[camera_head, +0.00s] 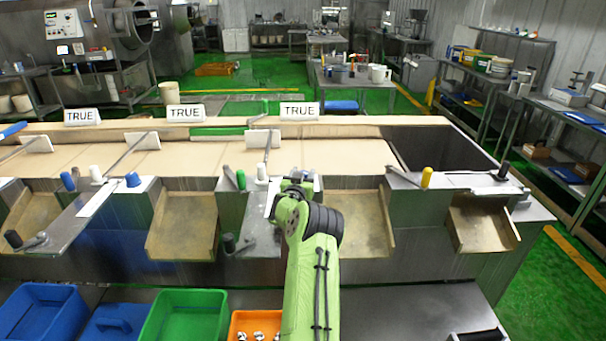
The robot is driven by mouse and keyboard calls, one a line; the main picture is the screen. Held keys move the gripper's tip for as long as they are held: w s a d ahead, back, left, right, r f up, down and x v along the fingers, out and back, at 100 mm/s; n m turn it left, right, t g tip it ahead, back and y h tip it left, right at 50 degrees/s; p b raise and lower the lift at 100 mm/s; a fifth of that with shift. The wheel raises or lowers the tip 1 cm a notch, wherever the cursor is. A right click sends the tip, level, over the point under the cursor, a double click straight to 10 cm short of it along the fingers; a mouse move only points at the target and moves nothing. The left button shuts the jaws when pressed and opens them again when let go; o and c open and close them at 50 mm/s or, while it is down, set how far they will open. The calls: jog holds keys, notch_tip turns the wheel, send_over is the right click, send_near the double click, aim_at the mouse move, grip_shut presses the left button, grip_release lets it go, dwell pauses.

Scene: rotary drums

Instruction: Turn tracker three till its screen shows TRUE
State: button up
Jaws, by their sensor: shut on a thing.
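Three white screens stand along the back edge of the machine, and each reads TRUE: the left screen (82,116), the middle screen (185,112) and the right screen (299,110). A white paddle (262,139) on a metal rod stands below the right screen. A white knob (262,172) and a green knob (241,180) stand just left of my gripper. My gripper (297,184) is low at the machine's front ledge, below the right screen. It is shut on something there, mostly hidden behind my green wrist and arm.
Other knobs stand along the ledge, among them a blue knob (133,179), a yellow knob (427,178) and a black knob (503,171). Tan chutes (183,226) slope down in front. A blue bin (40,312), a green bin (185,316) and an orange bin (240,322) sit below.

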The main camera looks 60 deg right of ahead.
jog(key=shift+r+m+g, duration=0.1)
jog(key=shift+m+g, duration=0.2)
jog(key=shift+g, duration=0.2)
jog(key=o, duration=1)
jog(key=shift+c, duration=0.2)
